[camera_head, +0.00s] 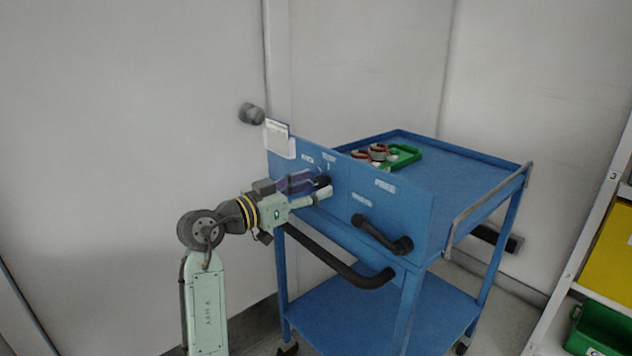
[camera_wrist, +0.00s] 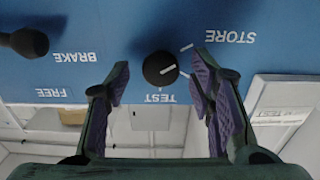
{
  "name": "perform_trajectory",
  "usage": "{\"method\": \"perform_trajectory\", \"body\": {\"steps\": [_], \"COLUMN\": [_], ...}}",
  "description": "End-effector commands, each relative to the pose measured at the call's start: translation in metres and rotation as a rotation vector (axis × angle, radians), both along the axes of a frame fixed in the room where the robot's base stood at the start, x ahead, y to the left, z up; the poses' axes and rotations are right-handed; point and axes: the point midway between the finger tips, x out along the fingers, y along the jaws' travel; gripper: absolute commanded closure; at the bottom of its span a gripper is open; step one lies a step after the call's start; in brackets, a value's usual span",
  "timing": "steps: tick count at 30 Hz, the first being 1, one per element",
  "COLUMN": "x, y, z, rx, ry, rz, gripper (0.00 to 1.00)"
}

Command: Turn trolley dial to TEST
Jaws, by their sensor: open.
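The blue trolley (camera_head: 440,215) stands against the wall in the head view. Its black round dial (camera_wrist: 154,66) is on the front panel (camera_wrist: 215,20) in the wrist view. The dial's white pointer line points right and slightly up, toward the STORE tick rather than the TEST label (camera_wrist: 160,98). The STORE label (camera_wrist: 231,37) is upper right; lettering appears upside down. My gripper (camera_wrist: 160,72) is open, its fingers left and right of the dial with gaps on both sides and no visible contact. In the head view my gripper (camera_head: 323,189) is at the panel and largely hides the dial.
A black brake lever (camera_head: 382,236) projects right of my gripper, with BRAKE and FREE labels nearby. A black push handle (camera_head: 340,264) runs below my wrist. A green holder (camera_head: 407,156) with reddish rings lies on the trolley top. Shelving with bins (camera_head: 612,250) stands right.

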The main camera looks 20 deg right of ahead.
Motion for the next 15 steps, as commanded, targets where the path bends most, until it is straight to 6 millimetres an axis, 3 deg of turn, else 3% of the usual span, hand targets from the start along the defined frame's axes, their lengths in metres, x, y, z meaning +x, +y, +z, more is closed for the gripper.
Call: {"method": "perform_trajectory", "body": {"steps": [6,15], "x": [0.006,0.006], "y": [-0.015,-0.016], "z": [0.001,0.0], "rx": [-0.001,0.0], "ry": [0.0,0.0], "rz": [0.001,0.001], "gripper": [0.51,0.53]}}
